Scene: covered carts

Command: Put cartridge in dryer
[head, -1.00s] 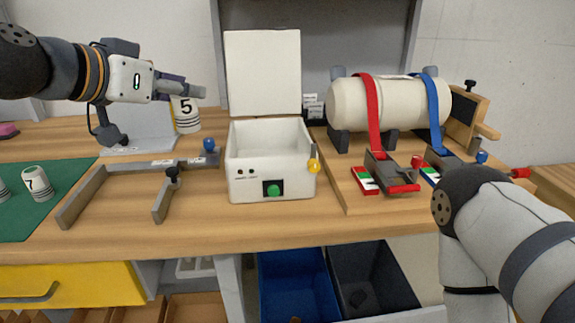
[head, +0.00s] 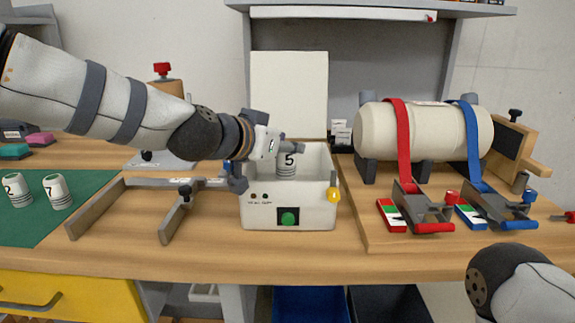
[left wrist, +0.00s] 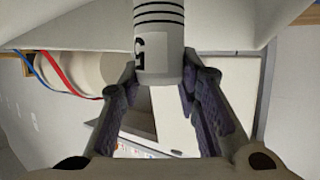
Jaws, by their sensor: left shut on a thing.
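The dryer (head: 288,213) is a white open box with its lid (head: 289,95) standing up at the back and a green button on its front. The cartridge (head: 287,165), white with black stripes and the number 5, is in the dryer's opening; whether it touches the floor inside is hidden. My left gripper (head: 290,148) is shut on the cartridge's upper part, reaching in from the left. In the left wrist view the cartridge (left wrist: 159,45) sits between the two fingers. My right gripper is out of view; only part of the right arm shows at lower right.
Cartridges 2 (head: 18,190) and 7 (head: 57,192) stand on the green mat (head: 90,189) at left. Grey rails (head: 97,209) lie between mat and dryer. A strapped cream cylinder (head: 424,134) with red and blue clamps stands at right.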

